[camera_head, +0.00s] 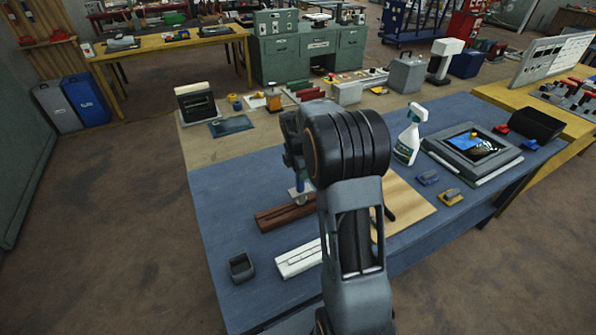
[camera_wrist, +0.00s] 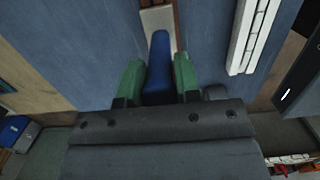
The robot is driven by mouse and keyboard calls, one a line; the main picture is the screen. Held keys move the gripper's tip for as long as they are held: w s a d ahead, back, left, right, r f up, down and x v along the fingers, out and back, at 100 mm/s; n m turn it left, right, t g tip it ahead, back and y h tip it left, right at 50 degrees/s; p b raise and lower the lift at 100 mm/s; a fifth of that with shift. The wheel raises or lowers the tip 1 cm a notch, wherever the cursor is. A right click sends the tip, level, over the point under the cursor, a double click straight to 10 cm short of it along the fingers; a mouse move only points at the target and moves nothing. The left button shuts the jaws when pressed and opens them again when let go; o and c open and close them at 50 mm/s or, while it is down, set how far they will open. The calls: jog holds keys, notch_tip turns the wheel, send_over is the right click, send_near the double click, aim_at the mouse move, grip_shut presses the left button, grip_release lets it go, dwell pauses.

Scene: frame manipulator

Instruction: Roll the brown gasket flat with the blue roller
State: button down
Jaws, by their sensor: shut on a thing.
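My gripper (camera_head: 298,179) is shut on the blue handle of the roller (camera_head: 301,186), pointing down over the table. In the wrist view my green fingers (camera_wrist: 158,72) press on both sides of the blue roller handle (camera_wrist: 158,60). The roller's pale head (camera_wrist: 157,17) shows beyond the fingers. A long brown piece (camera_head: 284,216), which I take for the gasket or the profile bearing it, lies on the blue table under the roller. In the wrist view only a brown edge (camera_wrist: 177,22) shows beside the roller head. I cannot tell whether roller and gasket touch.
A white profile (camera_head: 298,258) lies in front of the brown piece, and a small dark open box (camera_head: 241,268) stands left of it. A spray bottle (camera_head: 409,136), a wooden board (camera_head: 404,205) and a framed panel (camera_head: 472,147) are to the right.

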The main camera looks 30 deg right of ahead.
jog(key=shift+f, duration=0.1)
jog(key=shift+d+p, duration=0.45)
jog(key=shift+d, duration=1.15)
jog(key=d, duration=0.3)
jog(key=shift+d+p, duration=0.1)
jog(key=shift+p, duration=0.25)
jog(key=shift+r, duration=0.2)
